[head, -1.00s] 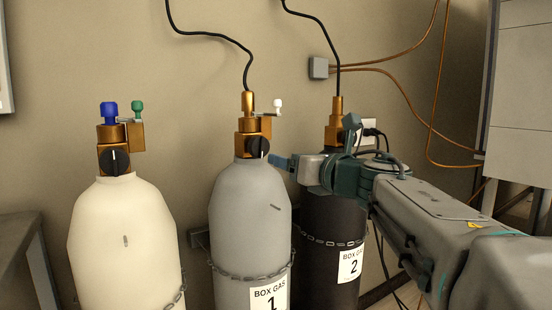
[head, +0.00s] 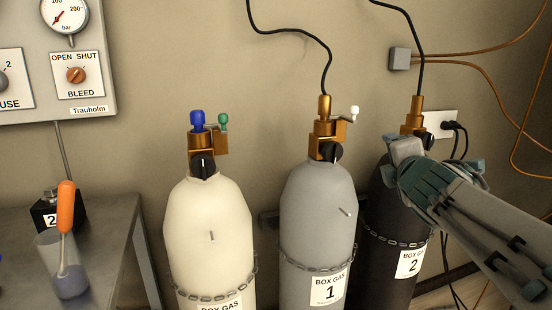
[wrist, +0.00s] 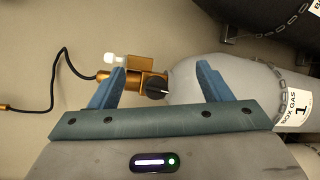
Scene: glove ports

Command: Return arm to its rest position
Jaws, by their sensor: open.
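My gripper (head: 428,165) is open and empty, in front of the black gas bottle marked 2 (head: 381,225) in the head view. It partly hides that bottle's valve. The grey bottle marked 1 (head: 312,215) stands to its left, with a brass valve and black knob (head: 330,151). In the wrist view the open blue fingers of my gripper (wrist: 160,73) frame bottle 1's black knob (wrist: 155,87) with a visible gap on each side. The head view shows my gripper apart from that knob, to its right.
A cream bottle (head: 212,235) stands left of bottle 1. A grey table (head: 110,245) at left holds a cup (head: 68,280) with an orange-handled tool. A wall panel (head: 100,100) hangs above. Chains, black hoses and orange cables run near the bottles.

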